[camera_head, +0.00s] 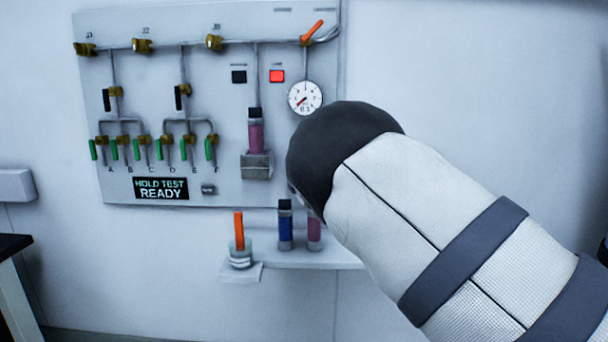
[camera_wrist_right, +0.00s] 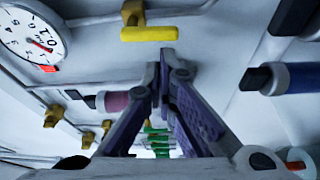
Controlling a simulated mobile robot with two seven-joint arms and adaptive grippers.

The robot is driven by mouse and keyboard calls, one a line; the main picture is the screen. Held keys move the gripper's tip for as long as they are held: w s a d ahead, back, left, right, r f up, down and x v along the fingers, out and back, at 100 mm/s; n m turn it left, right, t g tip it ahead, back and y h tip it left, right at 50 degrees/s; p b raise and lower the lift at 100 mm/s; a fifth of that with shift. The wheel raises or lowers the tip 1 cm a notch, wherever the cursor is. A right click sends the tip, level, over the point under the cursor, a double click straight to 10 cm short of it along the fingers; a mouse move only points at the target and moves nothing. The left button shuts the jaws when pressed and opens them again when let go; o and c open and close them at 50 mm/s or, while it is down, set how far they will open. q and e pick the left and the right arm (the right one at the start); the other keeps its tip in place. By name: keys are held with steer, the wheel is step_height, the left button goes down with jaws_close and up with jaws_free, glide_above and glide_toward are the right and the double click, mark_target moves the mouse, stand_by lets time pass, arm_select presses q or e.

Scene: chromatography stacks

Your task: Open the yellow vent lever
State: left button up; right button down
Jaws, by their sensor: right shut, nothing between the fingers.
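The yellow vent lever (camera_wrist_right: 149,33) shows in the right wrist view at the top centre, as a short bar on a brass valve body (camera_wrist_right: 133,12). It lies crosswise in that picture. In the head view it does not show; my right arm covers that part of the panel. My right gripper (camera_wrist_right: 166,62) is shut and empty, its purple fingers meeting just below the lever in the wrist view. I cannot tell whether the tips touch it. In the head view the gripper is hidden behind its dark wrist. My left gripper is in neither view.
The wall panel (camera_head: 222,185) carries brass valves, green levers, an orange lever (camera_head: 312,33), a gauge (camera_head: 305,97) and a pink vial (camera_head: 256,135). A small shelf (camera_head: 290,258) below holds a blue vial (camera_head: 286,230), another pink vial and an orange stick (camera_head: 239,230).

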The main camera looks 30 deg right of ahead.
steer(key=v, duration=0.9)
steer(key=shift+s, duration=0.25)
steer(key=shift+a+r, duration=0.1)
steer(key=s+d+f+m+g+p, duration=0.1)
steer(key=s+f+m+g, duration=0.3)
steer(key=f, duration=0.7)
steer(key=s+f+m+g, duration=0.1)
steer(key=s+f+g, duration=0.2)
steer(key=s+f, duration=0.65)
steer(key=s+a+f+m+g+p, duration=0.15)
steer(key=s+f+m+g, duration=0.3)
steer(key=s+f, duration=0.7)
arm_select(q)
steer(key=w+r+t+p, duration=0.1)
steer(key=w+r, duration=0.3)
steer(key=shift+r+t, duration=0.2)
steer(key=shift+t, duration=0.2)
arm_select(e)
steer(key=s+a+f+m+g+y, duration=0.1)
steer(key=s+a+f+g, duration=0.1)
steer(key=s, duration=0.8)
steer(key=s+a+f+m+g+y, duration=0.1)
steer(key=s+a+g, duration=0.3)
steer(key=s, duration=0.6)
steer(key=s+a+f+m+g+y, duration=0.2)
steer(key=s+a+f+m+g, duration=0.1)
steer(key=s, duration=0.7)
steer(key=shift+a+f, duration=0.55)
steer(key=shift+a, duration=0.3)
